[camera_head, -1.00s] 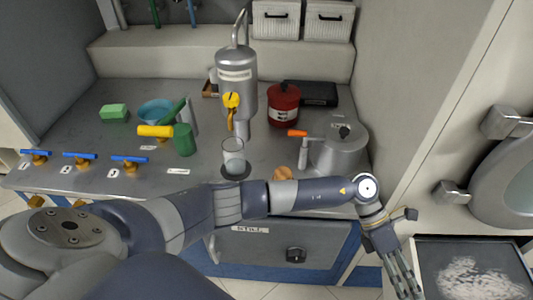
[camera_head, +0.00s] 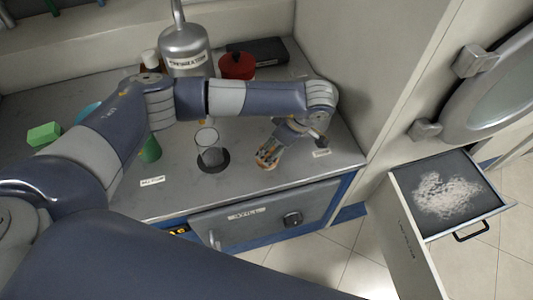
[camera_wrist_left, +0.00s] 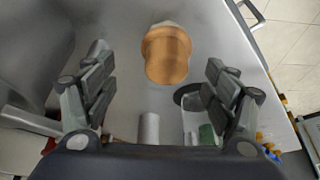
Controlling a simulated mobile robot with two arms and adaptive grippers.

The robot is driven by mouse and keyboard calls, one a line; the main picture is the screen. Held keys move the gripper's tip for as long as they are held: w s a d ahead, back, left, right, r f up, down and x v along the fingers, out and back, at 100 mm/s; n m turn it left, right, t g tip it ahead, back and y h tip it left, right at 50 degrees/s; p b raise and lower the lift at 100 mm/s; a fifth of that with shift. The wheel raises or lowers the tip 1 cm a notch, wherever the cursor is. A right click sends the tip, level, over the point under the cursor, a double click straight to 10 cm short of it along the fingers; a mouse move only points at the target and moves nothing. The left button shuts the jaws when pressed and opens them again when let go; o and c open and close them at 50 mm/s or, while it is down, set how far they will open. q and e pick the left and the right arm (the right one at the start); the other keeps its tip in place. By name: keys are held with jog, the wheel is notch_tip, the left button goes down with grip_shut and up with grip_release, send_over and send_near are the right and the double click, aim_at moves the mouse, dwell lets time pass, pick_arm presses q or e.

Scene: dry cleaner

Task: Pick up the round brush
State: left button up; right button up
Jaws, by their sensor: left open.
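The round brush (camera_head: 267,160) is a small thing with a tan wooden top. It sits on the grey counter near its front edge, partly hidden by my left gripper (camera_head: 275,146). In the left wrist view the brush (camera_wrist_left: 166,55) shows its rounded wooden top, with a pale part at its far end. My left gripper (camera_wrist_left: 160,88) is open, its two fingers to either side of the view with the brush between and beyond them. The fingers look apart from the brush. My right gripper is not in view.
A clear glass (camera_head: 209,152) on a dark round coaster stands left of the brush. A grey tank (camera_head: 186,50), red can (camera_head: 237,66) and green sponge (camera_head: 43,134) are farther off.

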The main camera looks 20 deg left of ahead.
pick_arm(q)
jog(key=shift+s+a+f, duration=0.1)
jog(key=shift+a+f, duration=0.15)
jog(key=shift+f, duration=0.05)
jog(key=x, duration=0.1)
jog(key=p+x, duration=0.2)
jog(key=shift+s+f, duration=0.25)
jog(key=shift+s, duration=0.05)
jog(key=shift+w+a+f, duration=0.1)
jog(key=shift+a+f, duration=0.2)
jog(key=shift+f, duration=0.25)
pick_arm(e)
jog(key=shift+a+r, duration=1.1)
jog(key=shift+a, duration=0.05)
pick_arm(q)
jog(key=c, duration=1.1)
jog(key=shift+c, duration=0.2)
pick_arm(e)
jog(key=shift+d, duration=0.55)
